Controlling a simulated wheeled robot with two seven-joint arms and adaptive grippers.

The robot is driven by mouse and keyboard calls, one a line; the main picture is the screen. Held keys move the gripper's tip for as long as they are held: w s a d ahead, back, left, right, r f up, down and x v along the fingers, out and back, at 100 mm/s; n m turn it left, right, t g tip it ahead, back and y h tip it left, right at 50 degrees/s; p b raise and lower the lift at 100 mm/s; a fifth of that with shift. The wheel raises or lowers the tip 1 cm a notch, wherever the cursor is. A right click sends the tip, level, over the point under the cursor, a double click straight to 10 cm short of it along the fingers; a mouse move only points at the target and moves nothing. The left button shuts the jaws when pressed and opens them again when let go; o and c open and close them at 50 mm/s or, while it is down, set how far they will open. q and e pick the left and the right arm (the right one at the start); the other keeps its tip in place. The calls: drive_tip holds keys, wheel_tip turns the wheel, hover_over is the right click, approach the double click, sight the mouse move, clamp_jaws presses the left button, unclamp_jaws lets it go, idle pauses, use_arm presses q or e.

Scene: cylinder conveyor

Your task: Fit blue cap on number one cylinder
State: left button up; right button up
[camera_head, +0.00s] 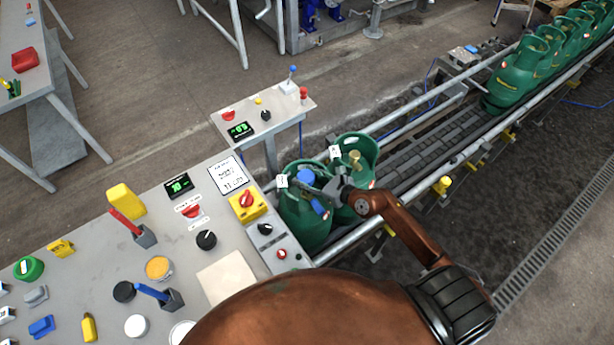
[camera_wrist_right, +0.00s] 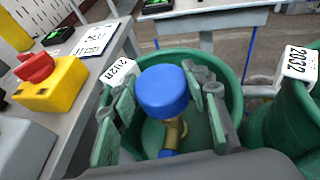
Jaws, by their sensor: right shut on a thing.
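The blue cap (camera_head: 306,176) is between the fingers of my right gripper (camera_head: 314,184), above the open top of the nearest green cylinder (camera_head: 303,222). In the right wrist view the blue cap (camera_wrist_right: 163,91) sits between the two green-padded fingers of the right gripper (camera_wrist_right: 160,105), which is shut on it. A brass valve (camera_wrist_right: 176,132) shows directly below the cap, inside the cylinder's collar (camera_wrist_right: 232,84). Whether the cap touches the valve cannot be told. A smaller blue part (camera_head: 320,207) shows lower down. My left gripper is not in view.
A second green cylinder (camera_head: 357,160) with a brass valve stands just behind, on the conveyor (camera_head: 428,139). More cylinders (camera_head: 517,76) wait at the far right. The grey control table (camera_head: 105,265) stands close on the left, with a yellow box with a red knob (camera_head: 247,204).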

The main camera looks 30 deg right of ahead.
idle(0.3)
drive_tip(key=shift+f+b, duration=1.3)
drive_tip(key=shift+f, duration=0.75)
drive_tip(key=o, duration=1)
drive_tip(key=shift+d, duration=0.1)
drive_tip(key=v, duration=1.2)
drive_tip(key=shift+r, duration=0.1)
